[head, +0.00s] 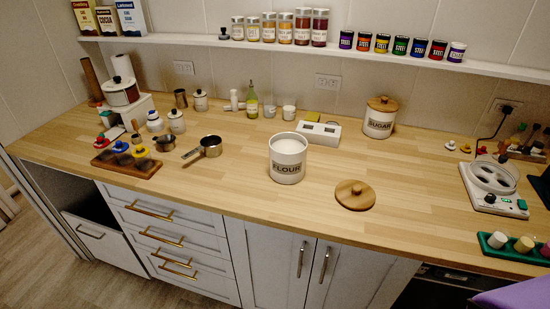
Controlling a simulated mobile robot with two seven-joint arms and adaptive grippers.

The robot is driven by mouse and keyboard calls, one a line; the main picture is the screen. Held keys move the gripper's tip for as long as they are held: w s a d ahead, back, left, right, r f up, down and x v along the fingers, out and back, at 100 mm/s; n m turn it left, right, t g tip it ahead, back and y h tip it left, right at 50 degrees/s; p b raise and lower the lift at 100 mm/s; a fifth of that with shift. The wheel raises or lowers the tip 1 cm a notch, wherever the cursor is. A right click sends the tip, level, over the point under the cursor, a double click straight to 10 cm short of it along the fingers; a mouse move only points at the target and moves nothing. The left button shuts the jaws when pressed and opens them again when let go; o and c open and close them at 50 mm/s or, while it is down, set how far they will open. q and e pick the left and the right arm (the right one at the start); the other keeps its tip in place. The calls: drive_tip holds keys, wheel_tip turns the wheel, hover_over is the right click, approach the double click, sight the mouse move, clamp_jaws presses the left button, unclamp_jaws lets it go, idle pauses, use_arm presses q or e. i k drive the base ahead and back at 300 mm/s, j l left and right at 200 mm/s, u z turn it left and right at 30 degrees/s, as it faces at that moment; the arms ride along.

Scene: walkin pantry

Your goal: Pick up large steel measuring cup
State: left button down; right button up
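The large steel measuring cup (210,146) stands upright on the wooden counter, left of the open flour canister. Its handle (192,154) points left and toward the front edge. A smaller steel cup (165,145) stands to its left, near a wooden rack. Nothing stands right against the large cup. Neither of my grippers can be made out in the head view.
The open flour canister (287,163) and its wooden lid (355,195) stand right of the cup. A wooden rack with coloured-top shakers (127,160) is at left. White jars (176,122) stand behind. Counter in front of the cup is clear.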

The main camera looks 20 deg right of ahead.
sight(203, 152)
drive_tip(key=i+j, duration=0.15)
drive_tip(key=j, duration=0.2)
drive_tip(key=i+j, duration=0.15)
drive_tip(key=j, duration=0.25)
drive_tip(key=i+j, duration=0.1)
drive_tip(key=j, duration=0.25)
